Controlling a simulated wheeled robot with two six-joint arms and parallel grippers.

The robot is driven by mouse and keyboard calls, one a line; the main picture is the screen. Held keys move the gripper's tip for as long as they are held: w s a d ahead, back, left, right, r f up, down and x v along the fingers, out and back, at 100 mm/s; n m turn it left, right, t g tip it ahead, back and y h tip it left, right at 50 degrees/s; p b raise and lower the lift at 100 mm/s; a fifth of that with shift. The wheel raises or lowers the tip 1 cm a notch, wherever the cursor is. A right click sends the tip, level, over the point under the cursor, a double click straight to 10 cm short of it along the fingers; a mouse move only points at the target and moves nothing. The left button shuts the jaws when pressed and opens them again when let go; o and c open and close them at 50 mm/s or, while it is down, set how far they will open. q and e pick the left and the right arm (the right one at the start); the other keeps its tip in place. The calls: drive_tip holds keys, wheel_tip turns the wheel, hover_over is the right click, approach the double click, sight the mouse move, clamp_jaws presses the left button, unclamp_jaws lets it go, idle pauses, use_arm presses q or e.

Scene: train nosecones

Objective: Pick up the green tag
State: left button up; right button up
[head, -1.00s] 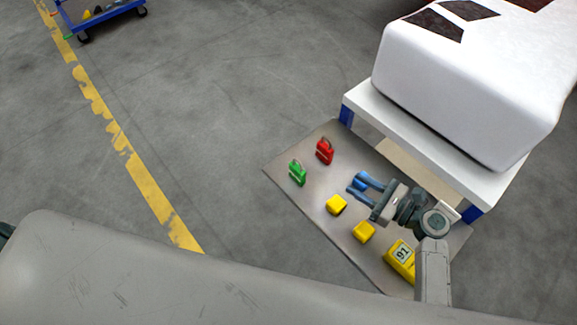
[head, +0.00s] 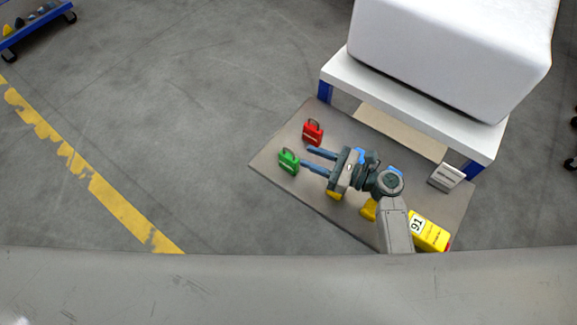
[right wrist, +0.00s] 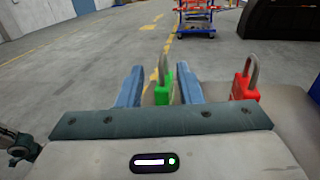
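The green tag (head: 289,161) is shaped like a padlock with a dark shackle and stands on the grey mat (head: 275,145) near its left corner. The red padlock (head: 313,132) stands just behind it. My right gripper (head: 305,158) is open, its blue fingers pointing left toward the green tag. In the head view one fingertip is close to the tag's right side. In the right wrist view the green tag (right wrist: 164,88) shows between the two open fingers (right wrist: 160,88), and the red padlock (right wrist: 246,84) is outside them to the right. My left gripper is not in view.
Yellow blocks (head: 369,209) lie partly hidden under my right arm. A yellow device marked 91 (head: 429,232) and a grey-white box (head: 446,176) are on the mat's right side. A white-topped stand (head: 400,105) borders the mat behind. Open floor lies left.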

sight(288, 157)
wheel_tip(288, 157, down, 3)
drive_tip(key=shift+f+b, duration=0.1)
drive_tip(key=shift+b, duration=0.95)
drive_tip(key=shift+w+a+r, duration=0.3)
drive_tip(key=shift+a+r, duration=0.05)
drive_tip(key=shift+a, duration=0.3)
drive_tip(key=b+x, duration=0.1)
drive_tip(key=x, duration=0.5)
drive_tip(key=shift+a, duration=0.1)
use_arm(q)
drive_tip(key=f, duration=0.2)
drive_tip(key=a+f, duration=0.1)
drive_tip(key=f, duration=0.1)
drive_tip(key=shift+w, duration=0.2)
use_arm(e)
clamp_jaws()
